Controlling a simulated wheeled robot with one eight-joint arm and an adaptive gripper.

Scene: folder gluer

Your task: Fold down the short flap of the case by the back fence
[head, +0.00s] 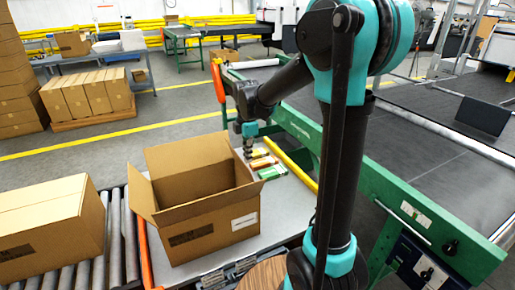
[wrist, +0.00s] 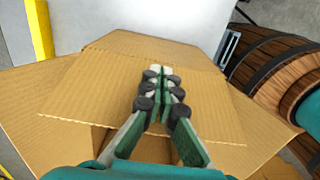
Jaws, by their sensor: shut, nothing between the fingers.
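The open cardboard case (head: 205,225) stands on the grey table, with its left flap (head: 141,195) and far flap (head: 188,155) raised and spread outward. My gripper (head: 249,152) is shut and empty, at the case's right end near the yellow back fence (head: 291,168). In the wrist view my gripper (wrist: 162,85) points over a broad cardboard flap (wrist: 90,98), which appears to be the short flap by the fence. Whether the fingertips touch it I cannot tell. My fingers cover the middle of this flap. Other flaps spread to both sides below it.
A closed carton (head: 45,225) sits on the roller conveyor (head: 118,235) at left. An orange rail (head: 147,255) edges the table. Small green and orange items (head: 270,172) lie beside the case. A green machine frame (head: 400,195) stands at right.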

